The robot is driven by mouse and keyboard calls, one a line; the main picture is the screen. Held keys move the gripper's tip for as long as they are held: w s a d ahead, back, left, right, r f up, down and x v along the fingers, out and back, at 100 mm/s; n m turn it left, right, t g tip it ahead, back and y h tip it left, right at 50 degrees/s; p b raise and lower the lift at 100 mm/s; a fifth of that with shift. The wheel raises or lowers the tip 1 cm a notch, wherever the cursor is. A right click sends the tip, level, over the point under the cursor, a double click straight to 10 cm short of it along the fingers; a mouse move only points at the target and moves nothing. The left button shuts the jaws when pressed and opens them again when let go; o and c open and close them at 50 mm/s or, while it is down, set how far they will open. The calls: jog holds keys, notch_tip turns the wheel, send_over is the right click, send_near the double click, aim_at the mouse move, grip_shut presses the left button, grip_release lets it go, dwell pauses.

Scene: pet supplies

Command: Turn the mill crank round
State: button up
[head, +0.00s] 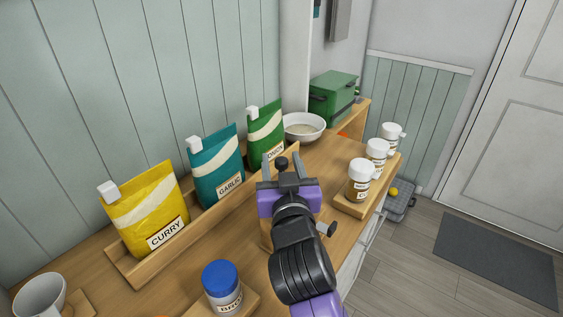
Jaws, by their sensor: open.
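My gripper (282,168) reaches forward over the counter with its two grey fingers apart. A small black knob (282,162) shows between or just beyond the fingertips; I cannot tell whether they touch it. It may be the mill's crank knob. A piece of wooden body (265,232) shows to the left of my wrist and may be the mill. Most of it is hidden behind my gripper and arm. A dark knob-like part (326,229) sticks out right of my wrist; I cannot tell what it belongs to.
A wooden rack (140,266) at left holds yellow, teal and green pouches. A white bowl (304,126) and green box (333,96) stand behind. White-capped jars (360,178) stand on a tray at right. A blue-lidded jar (221,284) and white cup (40,297) are near the front.

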grip_shut()
dwell(1.4)
